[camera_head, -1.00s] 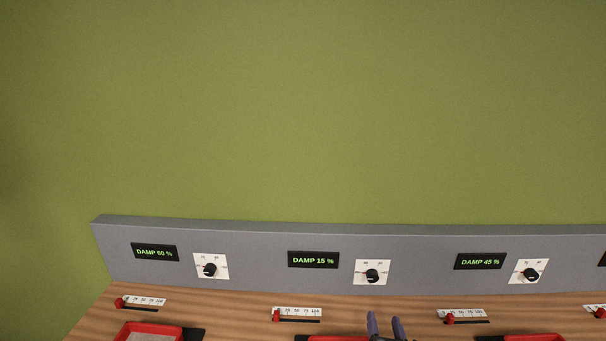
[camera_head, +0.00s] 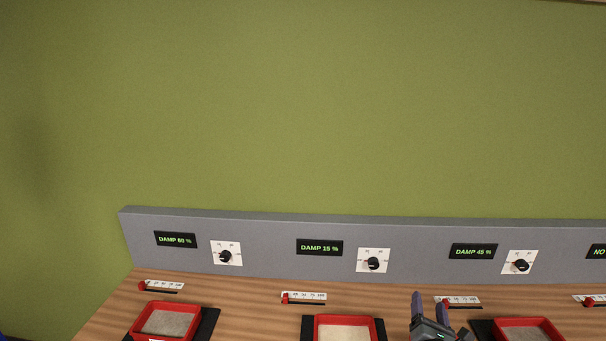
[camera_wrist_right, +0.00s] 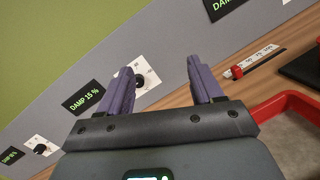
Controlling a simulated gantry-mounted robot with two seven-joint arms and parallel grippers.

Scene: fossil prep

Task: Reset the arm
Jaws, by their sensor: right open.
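My right gripper (camera_head: 430,303) is at the bottom of the head view, between the middle and right red trays. Its two purple-grey fingers stand apart with nothing between them. In the right wrist view the same open fingers (camera_wrist_right: 160,85) point toward the grey panel, with a dial (camera_wrist_right: 138,80) behind the left finger. The gripper appears apart from the slider and tray beside it. My left gripper is not in view.
A wooden bench (camera_head: 255,300) holds red trays (camera_head: 165,321), (camera_head: 345,321), (camera_head: 525,322) and red-knobbed sliders (camera_head: 303,297). A grey back panel (camera_head: 275,255) carries black dials (camera_head: 373,263) and displays reading DAMP 60 %, DAMP 15 % (camera_head: 320,248) and DAMP 45 %. The green wall above is bare.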

